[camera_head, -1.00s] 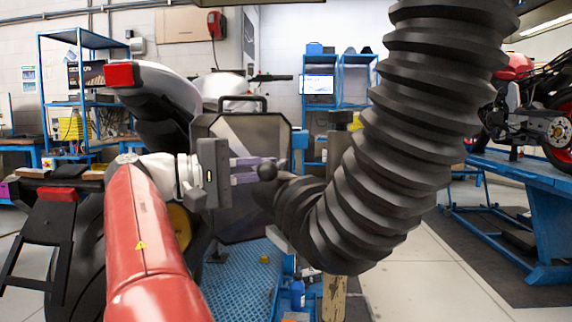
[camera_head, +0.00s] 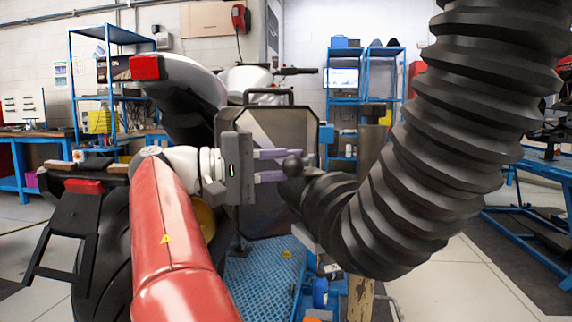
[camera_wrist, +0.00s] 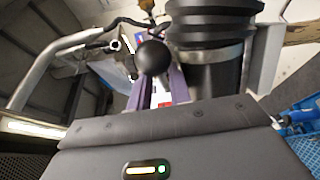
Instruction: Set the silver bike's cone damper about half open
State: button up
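The cone damper's lever ends in a round black knob (camera_head: 292,166) beside the lower end of the ribbed black hose. My gripper (camera_head: 284,165) reaches from the left in the head view, with its two purple fingers a little apart at the knob. In the wrist view the knob (camera_wrist: 153,57) stands at the tips of the fingers (camera_wrist: 158,88) and overlaps them. I cannot tell whether the fingers press on it. The damper housing (camera_head: 325,200) is dark and mostly hidden by the hose, so the plate's angle does not show. The silver bike (camera_head: 190,88) stands behind my arm.
The thick ribbed hose (camera_head: 440,130) fills the right of the head view, close to my gripper. A blue lift platform (camera_head: 262,285) lies below. Blue shelving (camera_head: 340,110) stands at the back. Another blue lift (camera_head: 545,165) is at the right edge.

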jog(key=p+v, duration=0.2)
jog(key=v, duration=0.5)
jog(key=shift+a, duration=0.4)
jog(key=shift+s+f, duration=0.1)
jog(key=shift+s, duration=0.05)
